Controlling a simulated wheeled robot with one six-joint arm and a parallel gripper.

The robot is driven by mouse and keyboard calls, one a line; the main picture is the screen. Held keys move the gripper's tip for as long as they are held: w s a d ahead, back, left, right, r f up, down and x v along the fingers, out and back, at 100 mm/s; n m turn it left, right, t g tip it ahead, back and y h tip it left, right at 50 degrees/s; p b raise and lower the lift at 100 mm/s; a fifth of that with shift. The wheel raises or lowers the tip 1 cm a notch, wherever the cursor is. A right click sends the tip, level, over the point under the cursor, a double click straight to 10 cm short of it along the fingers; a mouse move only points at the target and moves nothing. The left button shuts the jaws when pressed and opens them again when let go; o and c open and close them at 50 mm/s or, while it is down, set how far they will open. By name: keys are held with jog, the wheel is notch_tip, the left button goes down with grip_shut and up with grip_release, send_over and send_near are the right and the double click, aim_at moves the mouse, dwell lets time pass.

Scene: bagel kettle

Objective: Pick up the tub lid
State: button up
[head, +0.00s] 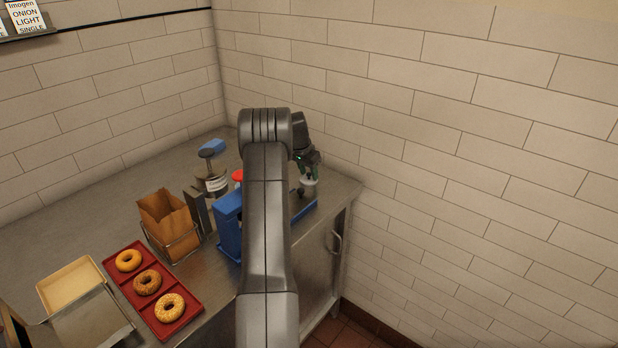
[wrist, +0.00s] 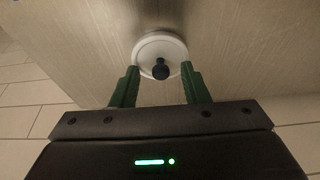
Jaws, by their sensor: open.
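The tub lid (wrist: 149,49) is a round white disc with a dark knob (wrist: 160,68) in its middle. In the wrist view it lies against a plain brownish-grey surface. My gripper (wrist: 160,67) is open, with its green fingers on either side of the knob and their tips overlapping the lid's near edge in the picture. I cannot tell whether they touch it. In the head view my gripper (head: 309,172) points down over the counter's right end, with a small pale piece (head: 309,182) just below it. The tub itself is not clearly seen.
A blue stand (head: 228,226) is partly behind my arm, and a blue tray (head: 304,211) is at the counter's right edge. A labelled jar (head: 216,184), a brown paper bag (head: 166,214) and a red tray (head: 190,322) with bagels stand left. A tiled wall is behind.

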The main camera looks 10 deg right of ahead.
jog(key=shift+c, duration=0.2)
grip_shut()
